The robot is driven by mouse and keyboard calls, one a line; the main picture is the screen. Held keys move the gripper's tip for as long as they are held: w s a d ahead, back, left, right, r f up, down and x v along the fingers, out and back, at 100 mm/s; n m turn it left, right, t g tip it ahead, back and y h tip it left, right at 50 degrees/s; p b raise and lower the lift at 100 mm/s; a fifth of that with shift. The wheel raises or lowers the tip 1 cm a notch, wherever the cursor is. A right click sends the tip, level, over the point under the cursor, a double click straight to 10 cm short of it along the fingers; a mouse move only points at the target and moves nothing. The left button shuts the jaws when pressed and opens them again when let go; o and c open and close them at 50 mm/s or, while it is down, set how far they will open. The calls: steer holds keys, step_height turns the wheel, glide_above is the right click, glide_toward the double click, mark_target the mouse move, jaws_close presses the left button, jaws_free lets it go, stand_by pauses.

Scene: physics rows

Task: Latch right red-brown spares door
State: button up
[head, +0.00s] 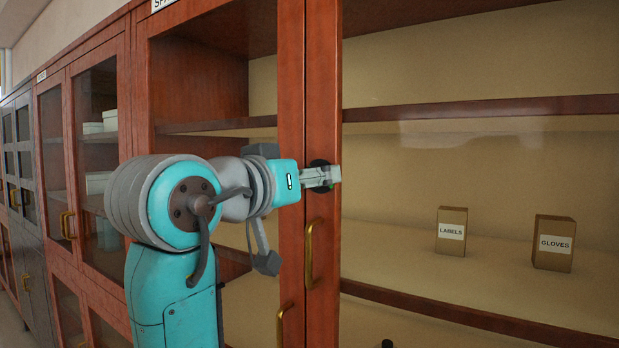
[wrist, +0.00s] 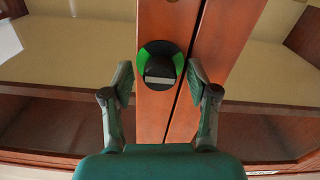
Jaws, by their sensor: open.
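The right red-brown spares door (head: 322,110) has a tall wooden stile, a large glass pane and a brass handle (head: 309,255). It stands beside the left door's stile (head: 291,90), with a thin dark seam between them; I cannot tell if it is fully flush. A round black latch (wrist: 175,50) with green segments and a dark raised knob sits on one stile by the seam. In the head view, my gripper mostly covers it. My gripper (head: 325,176) is in front of the latch. In the wrist view, its open fingers (wrist: 160,77) are on either side of the knob, apparently without touching it.
Behind the glass, a LABELS box (head: 452,231) and a GLOVES box (head: 553,243) stand on a shelf. Another brass handle (head: 284,322) is lower down. More cabinets (head: 95,150) run along the left, behind my arm.

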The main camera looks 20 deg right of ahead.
jaws_close()
steer(key=shift+m, duration=0.4)
steer(key=m, duration=0.3)
steer(key=shift+m, duration=0.4)
steer(key=m, duration=0.4)
steer(key=shift+m, duration=0.3)
steer(key=m, duration=0.8)
steer(key=shift+f, duration=0.1)
steer(key=shift+m, duration=0.5)
